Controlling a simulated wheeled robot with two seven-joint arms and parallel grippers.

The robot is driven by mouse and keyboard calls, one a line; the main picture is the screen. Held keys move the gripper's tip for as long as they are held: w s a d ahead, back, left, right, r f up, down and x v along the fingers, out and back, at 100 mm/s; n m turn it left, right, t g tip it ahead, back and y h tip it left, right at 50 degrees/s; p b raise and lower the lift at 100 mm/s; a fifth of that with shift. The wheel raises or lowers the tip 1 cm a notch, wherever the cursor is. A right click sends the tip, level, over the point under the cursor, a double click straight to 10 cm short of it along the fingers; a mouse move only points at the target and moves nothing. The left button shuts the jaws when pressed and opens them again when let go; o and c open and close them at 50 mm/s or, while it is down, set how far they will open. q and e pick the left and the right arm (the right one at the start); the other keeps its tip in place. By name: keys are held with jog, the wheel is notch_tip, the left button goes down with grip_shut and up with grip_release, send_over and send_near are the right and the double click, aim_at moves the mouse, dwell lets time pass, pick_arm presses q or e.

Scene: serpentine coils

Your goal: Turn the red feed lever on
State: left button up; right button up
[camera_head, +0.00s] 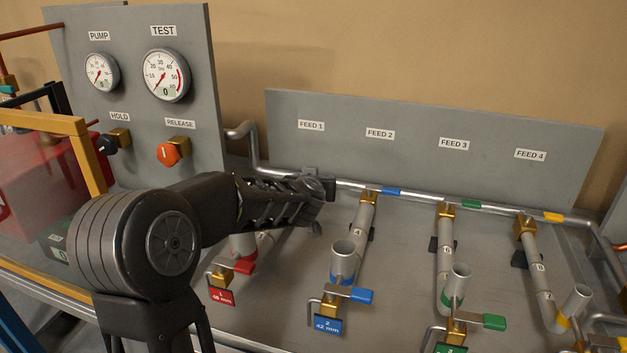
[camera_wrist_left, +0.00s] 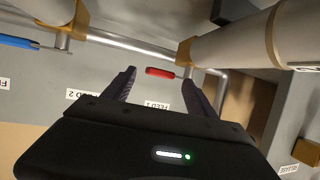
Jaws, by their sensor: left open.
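The red feed lever (camera_wrist_left: 160,72) shows in the left wrist view, close to the back supply pipe (camera_wrist_left: 140,49) and lying roughly along it, near the FEED 1 label. In the head view my left arm and gripper hide it. My left gripper (camera_head: 318,196) is open and empty near the back pipe, below the FEED 1 sign (camera_head: 311,126). In the left wrist view its two fingers (camera_wrist_left: 159,77) appear on either side of the red lever, with no visible contact. My right gripper is not in view.
Blue (camera_head: 391,191), green (camera_head: 471,204) and yellow (camera_head: 553,217) feed levers sit along the back pipe. Another red handle (camera_head: 243,267) is at the front by tag 1. Upright tube ends stand in front. A gauge panel (camera_head: 130,70) rises at left.

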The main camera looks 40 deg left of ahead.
pick_arm(q)
jog(key=p+v, duration=0.2)
jog(key=v, duration=0.6)
jog(key=shift+c, duration=0.3)
